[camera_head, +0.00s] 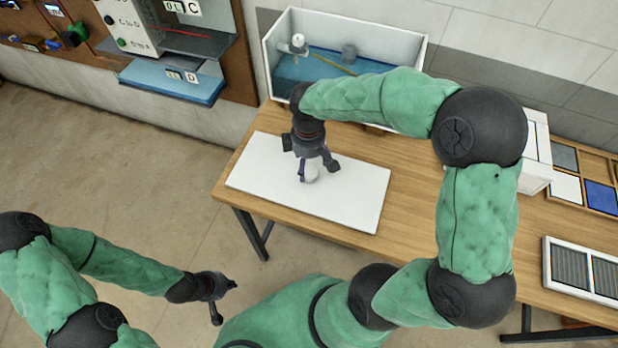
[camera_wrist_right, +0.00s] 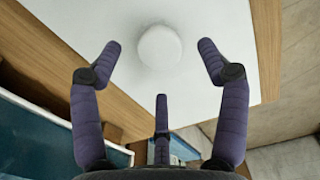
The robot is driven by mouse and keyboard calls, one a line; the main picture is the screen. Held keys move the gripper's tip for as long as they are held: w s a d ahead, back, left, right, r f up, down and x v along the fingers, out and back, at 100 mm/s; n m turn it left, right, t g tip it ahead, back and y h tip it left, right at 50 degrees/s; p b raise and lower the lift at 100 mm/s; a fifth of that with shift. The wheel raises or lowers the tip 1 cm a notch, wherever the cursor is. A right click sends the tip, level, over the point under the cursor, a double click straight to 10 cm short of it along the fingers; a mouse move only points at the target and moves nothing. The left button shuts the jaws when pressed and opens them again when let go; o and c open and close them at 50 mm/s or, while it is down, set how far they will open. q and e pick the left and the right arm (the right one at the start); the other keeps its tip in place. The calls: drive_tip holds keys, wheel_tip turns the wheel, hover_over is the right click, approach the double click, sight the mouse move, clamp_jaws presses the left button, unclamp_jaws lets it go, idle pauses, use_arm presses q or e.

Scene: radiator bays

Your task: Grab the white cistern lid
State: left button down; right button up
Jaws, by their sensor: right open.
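The white cistern lid (camera_head: 270,180) lies flat on the wooden table, a rectangular slab with a round white knob (camera_head: 311,174) near its middle. My right gripper (camera_head: 318,172) is over the knob, fingers pointing down. In the right wrist view the lid (camera_wrist_right: 110,20) fills the upper middle, and the knob (camera_wrist_right: 160,48) shows between the spread fingers of my right gripper (camera_wrist_right: 160,62), with gaps around it. It is open and holds nothing. My left gripper (camera_head: 226,300) is far from the lid, over the floor at lower left, with its fingers spread and empty.
An open white cistern (camera_head: 415,52) with blue water and a float inside stands behind the lid. A white box (camera_head: 537,175), a tray of coloured tiles (camera_head: 585,160) and a grille (camera_head: 570,268) are on the table (camera_head: 420,215) at right. A blue shelf (camera_head: 170,82) hangs at upper left.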

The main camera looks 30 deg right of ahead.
sight(309, 171)
wheel_tip(309, 171, down, 5)
drive_tip(key=shift+s+r+b, duration=0.1)
drive_tip(key=shift+r+b, duration=0.1)
drive_tip(key=shift+b, duration=0.85)
clamp_jaws()
drive_tip(key=shift+r, duration=0.1)
